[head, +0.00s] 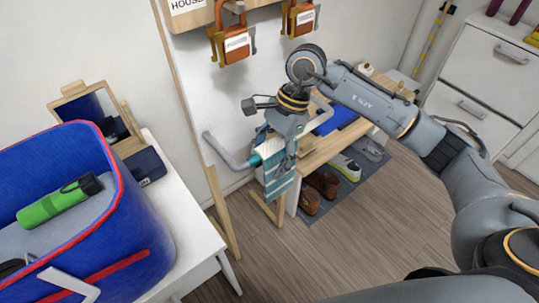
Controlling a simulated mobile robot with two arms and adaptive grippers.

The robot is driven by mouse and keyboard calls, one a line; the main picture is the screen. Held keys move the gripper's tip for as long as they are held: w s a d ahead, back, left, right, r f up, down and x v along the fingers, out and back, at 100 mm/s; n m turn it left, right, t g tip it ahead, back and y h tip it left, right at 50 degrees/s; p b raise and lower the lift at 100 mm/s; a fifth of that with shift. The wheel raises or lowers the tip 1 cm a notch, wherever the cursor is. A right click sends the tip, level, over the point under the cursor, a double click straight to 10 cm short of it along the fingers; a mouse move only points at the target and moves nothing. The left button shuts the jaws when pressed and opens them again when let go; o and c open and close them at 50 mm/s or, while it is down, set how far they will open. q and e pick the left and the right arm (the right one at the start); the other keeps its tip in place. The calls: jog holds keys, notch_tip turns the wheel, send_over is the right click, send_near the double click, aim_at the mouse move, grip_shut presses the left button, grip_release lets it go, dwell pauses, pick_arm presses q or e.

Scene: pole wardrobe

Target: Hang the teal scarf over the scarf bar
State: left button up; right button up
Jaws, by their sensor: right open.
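The teal scarf (280,184), with pale stripes, hangs down below my right gripper near the middle of the head view. Its upper part lies at the grey scarf bar (226,152) and seems draped over it, though the gripper hides part of the contact. The bar juts out from the white wall panel and bends; its left part is bare. My right gripper (284,158) is open, right at the scarf's upper part, with its fingers pointing down. Whether the fingers touch the cloth is unclear. My left gripper is not in view.
A wooden bench (312,156) stands behind the scarf, with shoes (322,184) on a mat below. Orange padlock-shaped holders (232,45) hang above. A blue bin (140,222) with a green flashlight (60,200) stands at left on a white table. The floor in front is clear.

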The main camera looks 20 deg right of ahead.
jog(key=v, duration=1.2)
